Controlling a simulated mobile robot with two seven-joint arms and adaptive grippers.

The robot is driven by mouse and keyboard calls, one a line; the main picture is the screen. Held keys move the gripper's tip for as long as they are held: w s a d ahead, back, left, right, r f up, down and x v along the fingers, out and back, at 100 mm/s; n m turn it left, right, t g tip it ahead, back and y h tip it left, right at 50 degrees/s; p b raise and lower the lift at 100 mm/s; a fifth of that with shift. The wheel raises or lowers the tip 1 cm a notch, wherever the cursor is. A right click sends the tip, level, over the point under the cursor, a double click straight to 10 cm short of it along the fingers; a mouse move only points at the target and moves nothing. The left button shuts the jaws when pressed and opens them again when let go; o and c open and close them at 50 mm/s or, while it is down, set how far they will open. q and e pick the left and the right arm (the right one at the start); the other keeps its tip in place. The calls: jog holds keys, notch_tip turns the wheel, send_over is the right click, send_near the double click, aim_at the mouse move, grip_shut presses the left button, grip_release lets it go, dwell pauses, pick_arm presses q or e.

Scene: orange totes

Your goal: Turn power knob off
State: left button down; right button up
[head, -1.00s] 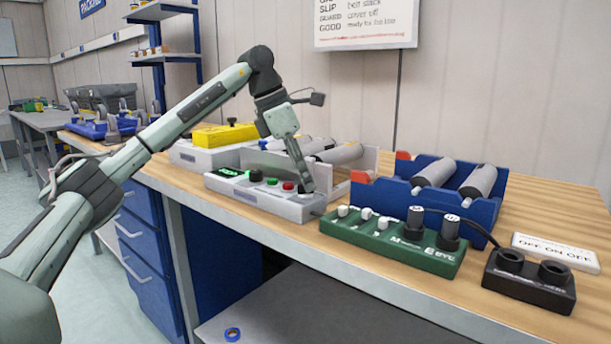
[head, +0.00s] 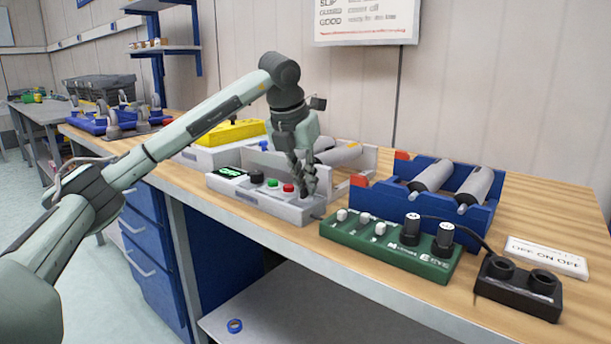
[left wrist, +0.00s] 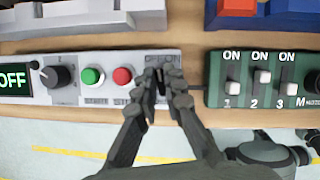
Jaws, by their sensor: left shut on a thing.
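The grey control box (head: 262,201) sits near the front edge of the wooden bench. It has a display reading OFF (left wrist: 14,78), a black dial (left wrist: 55,75), a green button (left wrist: 92,76) and a red button (left wrist: 122,76). My left gripper (head: 311,190) points down at the right end of this box. In the left wrist view, its fingers (left wrist: 161,80) are close together over the spot right of the red button, shut on a small knob there. The fingers hide nearly all of that knob and part of its label, so its pointer direction cannot be seen.
A green switch box (head: 388,244) stands just right of the grey box, with white switches and two black knobs. Behind it is a blue roller stand (head: 365,203). A black two-socket box (head: 518,289) and a white label plate (head: 546,257) lie further right. A yellow box (head: 229,133) stands behind left.

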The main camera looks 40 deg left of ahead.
pick_arm(q)
jog(key=n+y+p, duration=0.1)
jog(key=n, duration=0.2)
jog(key=shift+r+n, duration=0.1)
jog(key=shift+n, duration=0.2)
jog(key=shift+n+g+y+p, duration=0.3)
jog(key=shift+n+g+y, duration=0.35)
jog(key=shift+n, duration=0.95)
pick_arm(e)
jog(key=shift+s+d+f, duration=0.1)
jog(key=shift+s+f, duration=0.25)
jog(key=shift+f, duration=0.5)
jog(key=shift+s+d+f, duration=0.1)
jog(key=shift+s+f, duration=0.3)
jog(key=shift+f, duration=0.5)
jog(key=shift+s+f, duration=0.35)
jog(key=shift+f, duration=0.5)
pick_arm(q)
jog(key=c, duration=1.6)
grip_release()
pick_arm(e)
jog(key=shift+w+d+g, duration=0.1)
jog(key=shift+g, duration=0.2)
pick_arm(q)
jog(key=v, duration=1.1)
jog(key=shift+s+d+r, duration=0.15)
jog(key=shift+r, duration=0.2)
pick_arm(e)
jog(key=shift+s, duration=0.2)
